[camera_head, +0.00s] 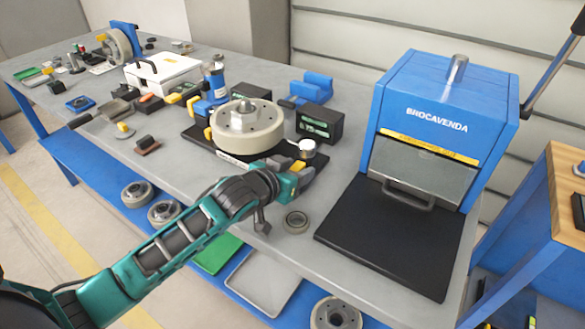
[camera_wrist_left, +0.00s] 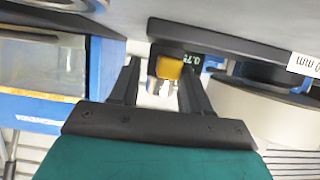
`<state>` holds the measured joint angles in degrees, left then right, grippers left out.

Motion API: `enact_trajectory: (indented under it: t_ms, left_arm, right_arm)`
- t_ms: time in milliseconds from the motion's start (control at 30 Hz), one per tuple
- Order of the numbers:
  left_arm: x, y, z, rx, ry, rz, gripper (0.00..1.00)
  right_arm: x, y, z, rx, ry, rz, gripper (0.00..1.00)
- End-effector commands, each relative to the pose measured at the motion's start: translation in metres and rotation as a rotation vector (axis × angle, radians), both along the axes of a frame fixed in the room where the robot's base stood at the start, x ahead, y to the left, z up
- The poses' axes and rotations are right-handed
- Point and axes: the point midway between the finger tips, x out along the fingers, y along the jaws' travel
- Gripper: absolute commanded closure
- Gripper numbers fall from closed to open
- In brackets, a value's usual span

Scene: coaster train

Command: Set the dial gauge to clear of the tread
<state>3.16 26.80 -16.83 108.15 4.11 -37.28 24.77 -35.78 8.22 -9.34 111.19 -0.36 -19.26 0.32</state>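The cream wheel with its tread (camera_head: 245,130) lies on a black fixture plate on the bench; its rim also shows at the right of the wrist view (camera_wrist_left: 268,108). The dial gauge, a small white round head (camera_head: 307,145), stands at the plate's right end beside the wheel. A gap between it and the tread cannot be judged. My left gripper (camera_head: 299,176) is just in front of the gauge. Its fingers (camera_wrist_left: 160,88) are apart, with a yellow block (camera_wrist_left: 169,68) and silver parts showing between or beyond them. Contact cannot be told. My right gripper is not in view.
A blue press (camera_head: 440,110) with a black bed (camera_head: 385,240) stands to the right. A grey ring (camera_head: 295,222) lies near the bench's front edge. A black box with a green display (camera_head: 320,125) stands behind the gauge. A white case (camera_head: 163,75) stands further left.

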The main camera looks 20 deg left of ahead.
Motion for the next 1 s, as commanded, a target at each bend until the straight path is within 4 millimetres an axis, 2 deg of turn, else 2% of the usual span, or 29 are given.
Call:
enact_trajectory:
  t_ms: [267, 433, 567, 800, 1000]
  left_arm:
    - [0.000, 0.002, 0.000, 0.002, 0.000, 0.003, 0.49]
    - [-0.009, 0.004, 0.004, 0.004, -0.001, 0.004, 0.49]
    - [-0.028, 0.006, 0.011, 0.003, 0.000, 0.003, 0.49]
    - [-0.075, 0.012, 0.031, 0.003, 0.002, 0.001, 0.49]
    - [-0.104, 0.016, 0.042, 0.001, 0.003, 0.002, 0.49]
  right_arm:
    - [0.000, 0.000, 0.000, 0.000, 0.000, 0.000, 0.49]
    - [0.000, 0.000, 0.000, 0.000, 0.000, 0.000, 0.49]
    - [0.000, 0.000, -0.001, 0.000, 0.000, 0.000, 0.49]
    - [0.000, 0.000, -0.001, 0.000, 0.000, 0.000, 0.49]
    - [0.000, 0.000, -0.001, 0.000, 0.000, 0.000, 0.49]
